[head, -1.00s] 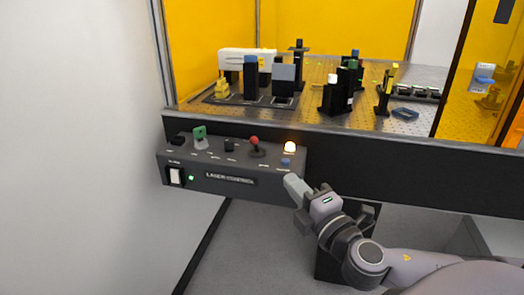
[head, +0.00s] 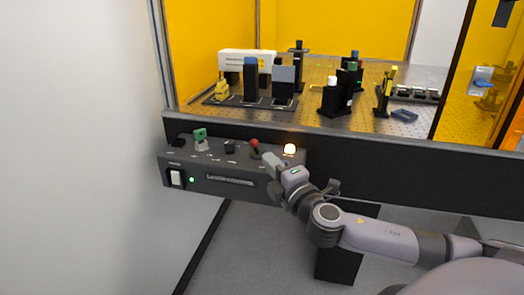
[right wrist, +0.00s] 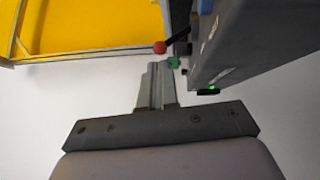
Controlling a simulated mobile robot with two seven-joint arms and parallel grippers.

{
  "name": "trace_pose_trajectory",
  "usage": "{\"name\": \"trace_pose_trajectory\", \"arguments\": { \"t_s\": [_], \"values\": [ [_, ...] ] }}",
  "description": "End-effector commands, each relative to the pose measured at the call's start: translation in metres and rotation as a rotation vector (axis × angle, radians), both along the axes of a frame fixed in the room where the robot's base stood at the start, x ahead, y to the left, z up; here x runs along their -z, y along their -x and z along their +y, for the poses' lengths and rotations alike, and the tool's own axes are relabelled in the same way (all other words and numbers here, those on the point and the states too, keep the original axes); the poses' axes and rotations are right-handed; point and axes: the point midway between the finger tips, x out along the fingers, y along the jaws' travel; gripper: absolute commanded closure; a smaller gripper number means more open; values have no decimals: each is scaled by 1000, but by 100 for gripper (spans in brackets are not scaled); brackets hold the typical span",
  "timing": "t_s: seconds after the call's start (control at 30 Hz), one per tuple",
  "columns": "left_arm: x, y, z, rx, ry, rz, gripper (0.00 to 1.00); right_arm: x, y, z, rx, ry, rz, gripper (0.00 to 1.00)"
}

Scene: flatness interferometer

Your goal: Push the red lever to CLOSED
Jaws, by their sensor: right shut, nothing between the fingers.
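The red lever (head: 254,145) is a short stick with a red ball knob on top of the grey laser control box (head: 225,181). In the right wrist view the red knob (right wrist: 160,48) shows just beyond and slightly right of my fingertips, its dark stem running right to the box. My right gripper (head: 268,158) is shut and empty, close to the lever on its right side in the head view. I cannot tell whether it touches the lever. In the right wrist view its closed fingers (right wrist: 154,68) point at the knob. The lever's labels are too small to read. My left gripper is not in view.
The box also carries a green switch (head: 200,135), a black knob (head: 229,147), a lit lamp (head: 290,148) and a white rocker switch (head: 176,178). Optics stand on the perforated table (head: 310,120) behind. A white wall (head: 80,150) is at left.

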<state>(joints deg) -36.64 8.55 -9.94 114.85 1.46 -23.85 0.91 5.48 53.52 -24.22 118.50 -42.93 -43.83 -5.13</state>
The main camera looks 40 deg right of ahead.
Motion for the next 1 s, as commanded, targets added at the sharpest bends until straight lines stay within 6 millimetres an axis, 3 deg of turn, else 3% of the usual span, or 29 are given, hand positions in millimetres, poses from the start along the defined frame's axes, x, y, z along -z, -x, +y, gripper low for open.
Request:
{"name": "trace_pose_trajectory", "arguments": {
  "t_s": [0.4, 1.0],
  "values": [
    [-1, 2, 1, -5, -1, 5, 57, -5, -42, -5, 1, 0, 0, 100],
    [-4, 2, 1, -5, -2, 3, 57, -6, -47, -6, 0, -7, 6, 100]
  ]
}}
